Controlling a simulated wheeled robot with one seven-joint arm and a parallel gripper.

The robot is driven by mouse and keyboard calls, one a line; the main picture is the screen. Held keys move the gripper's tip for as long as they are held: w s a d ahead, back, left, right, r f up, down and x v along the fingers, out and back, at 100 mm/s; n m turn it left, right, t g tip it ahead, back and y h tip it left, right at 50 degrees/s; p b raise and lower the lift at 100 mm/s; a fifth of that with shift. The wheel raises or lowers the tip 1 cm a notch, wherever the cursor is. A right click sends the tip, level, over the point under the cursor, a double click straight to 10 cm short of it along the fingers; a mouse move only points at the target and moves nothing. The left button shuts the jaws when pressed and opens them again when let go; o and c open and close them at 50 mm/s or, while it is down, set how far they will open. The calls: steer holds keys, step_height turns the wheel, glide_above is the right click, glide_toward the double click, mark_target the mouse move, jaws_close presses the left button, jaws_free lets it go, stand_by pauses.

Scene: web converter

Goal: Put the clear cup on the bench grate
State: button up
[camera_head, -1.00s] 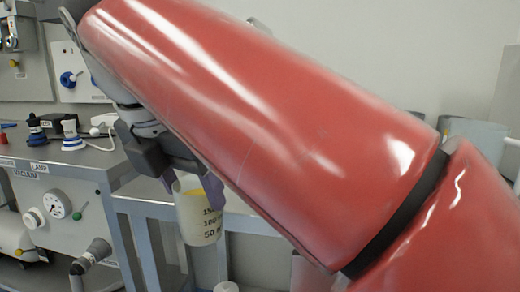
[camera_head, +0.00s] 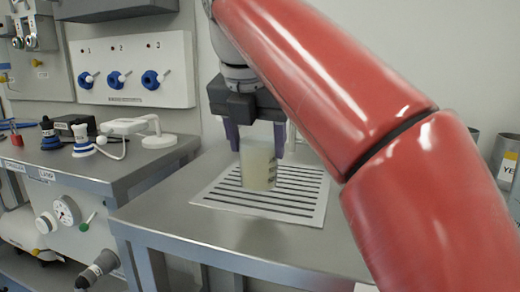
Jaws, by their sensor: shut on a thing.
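The clear cup (camera_head: 258,170) is a see-through, slightly yellowish beaker with dark markings on its right side. It is upright, between the purple fingers of my gripper (camera_head: 257,150), which is shut on it from above. The bench grate (camera_head: 222,199) is a pale plate with dark slots lying on the grey metal bench. In the picture the cup's base lies within the grate's outline. I cannot tell whether it touches the grate or hangs just above it.
My red arm crosses the right side and hides part of the bench (camera_head: 170,217). At left, a worktop (camera_head: 70,165) carries bottles and a white device (camera_head: 130,126). A wall panel with blue knobs (camera_head: 150,79) is behind. Grey containers (camera_head: 504,160) stand at far right.

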steer(key=w, duration=0.2)
steer(key=shift+w+d, duration=0.3)
steer(key=shift+d, duration=0.05)
steer(key=shift+x, duration=1.3)
steer(key=shift+f, duration=0.5)
steer(key=shift+f, duration=0.15)
steer(key=o, duration=1.5)
steer(key=v, duration=0.7)
steer(key=shift+r, duration=0.35)
steer(key=shift+s, duration=0.15)
